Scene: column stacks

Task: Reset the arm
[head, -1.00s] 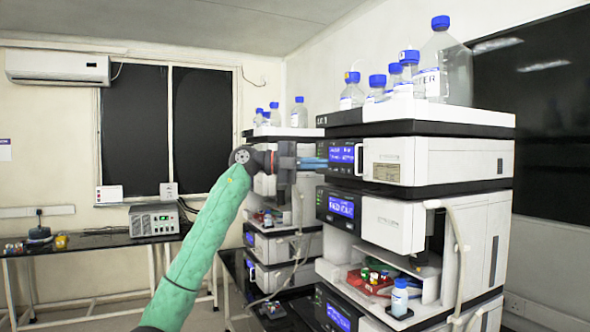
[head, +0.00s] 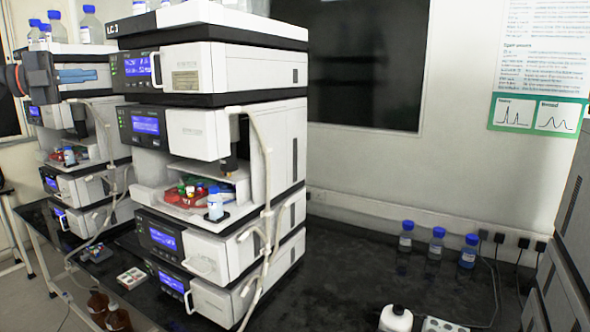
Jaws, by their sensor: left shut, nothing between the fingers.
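My left gripper (head: 90,75) shows at the upper left of the head view. Its blue fingers are shut with nothing between them and point right, toward the front of the near column stack (head: 240,130). The fingertips appear just left of the stack's upper display; I cannot tell whether they touch it. Most of my left arm is out of the picture. My right gripper is not in view.
A second stack (head: 88,60) stands behind the gripper. Small vials and a white bottle (head: 215,207) sit in the near stack's open bay.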

